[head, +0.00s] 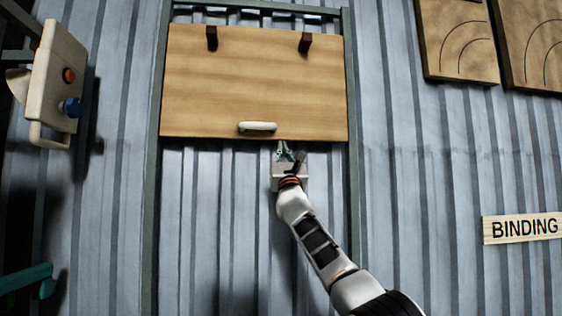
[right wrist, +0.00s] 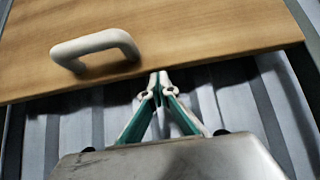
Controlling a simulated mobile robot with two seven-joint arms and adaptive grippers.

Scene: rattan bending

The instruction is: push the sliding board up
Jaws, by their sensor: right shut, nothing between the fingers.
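The sliding board (head: 255,85) is a wide wooden panel between two grey-green upright rails on the corrugated wall. A pale handle (head: 257,127) is fixed near its lower edge. My right gripper (head: 285,146) is shut and empty at the board's lower edge, a little right of the handle. In the right wrist view the fingertips (right wrist: 159,76) are together at the lower edge of the board (right wrist: 200,30), right of the handle (right wrist: 95,45). They look to be at the edge, but I cannot tell for sure whether they touch. My left gripper is not in view.
The right rail (head: 352,170) runs beside my right arm. A control box (head: 60,75) with an orange and a blue button hangs at the left. Wooden panels with curved lines (head: 458,40) are at the upper right, and a BINDING sign (head: 522,228) is below them.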

